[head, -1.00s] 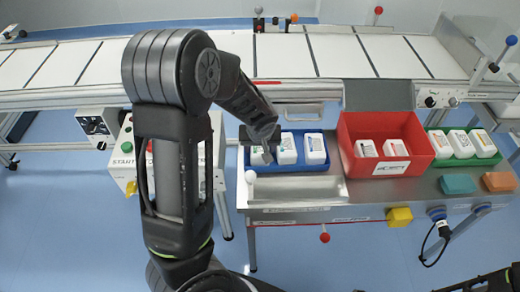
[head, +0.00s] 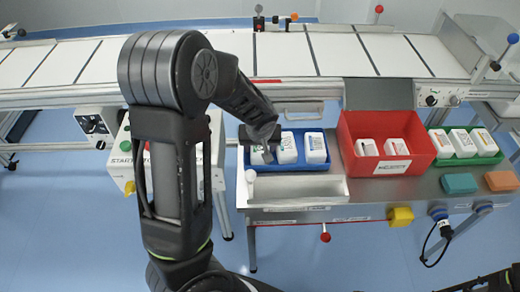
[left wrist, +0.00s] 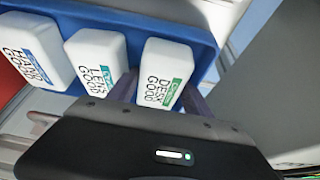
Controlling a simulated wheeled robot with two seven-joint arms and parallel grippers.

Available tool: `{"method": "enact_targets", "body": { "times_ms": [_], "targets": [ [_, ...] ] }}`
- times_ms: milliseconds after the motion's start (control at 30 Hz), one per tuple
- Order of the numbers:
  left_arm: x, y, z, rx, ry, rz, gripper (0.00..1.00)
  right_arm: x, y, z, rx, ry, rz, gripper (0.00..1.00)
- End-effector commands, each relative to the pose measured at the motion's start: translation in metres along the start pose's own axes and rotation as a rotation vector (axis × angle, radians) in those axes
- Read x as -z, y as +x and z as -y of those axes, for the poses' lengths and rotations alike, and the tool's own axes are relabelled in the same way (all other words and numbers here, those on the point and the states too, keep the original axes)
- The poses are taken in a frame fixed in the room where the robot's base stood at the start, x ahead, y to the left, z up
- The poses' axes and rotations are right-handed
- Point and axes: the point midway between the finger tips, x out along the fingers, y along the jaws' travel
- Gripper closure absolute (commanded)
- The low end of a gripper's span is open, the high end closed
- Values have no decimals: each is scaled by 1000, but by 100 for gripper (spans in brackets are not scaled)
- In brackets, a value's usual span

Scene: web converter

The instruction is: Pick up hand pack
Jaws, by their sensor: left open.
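Three white packs stand in a row in a blue tray (head: 300,168). In the left wrist view the tray (left wrist: 205,45) shows them turned round. There the left pack (left wrist: 35,50) has a blue label that seems to read HAND. The middle pack (left wrist: 97,60) is only partly legible. The right pack (left wrist: 163,72) has a green label that seems to read DESK. My left gripper (head: 268,150) is open at the tray's left end in the head view. In the wrist view its fingers (left wrist: 160,96) lie either side of the DESK pack; contact cannot be told.
A red bin (head: 350,130) with two white packs stands right of the blue tray. A green tray (head: 487,160) holds more packs. An empty metal trough (head: 300,190) lies in front of the blue tray. A conveyor (head: 280,55) runs behind.

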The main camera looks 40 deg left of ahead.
Motion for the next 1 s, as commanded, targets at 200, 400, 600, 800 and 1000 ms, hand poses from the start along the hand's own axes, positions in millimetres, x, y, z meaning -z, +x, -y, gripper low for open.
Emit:
{"method": "enact_targets", "body": {
  "times_ms": [200, 400, 600, 800, 1000],
  "targets": [
    [0, 1, 0, 0, 0, 0, 42, 0, 2, -1, 0, 0, 0, 64],
    [0, 1, 0, 0, 0, 0, 42, 0, 2, -1, 0, 0, 0, 64],
    [0, 1, 0, 0, 0, 0, 55, 0, 2, -1, 0, 0, 0, 64],
    [0, 1, 0, 0, 0, 0, 71, 0, 2, -1, 0, 0, 0, 64],
    [0, 1, 0, 0, 0, 0, 88, 0, 2, -1, 0, 0, 0, 64]
  ]
}}
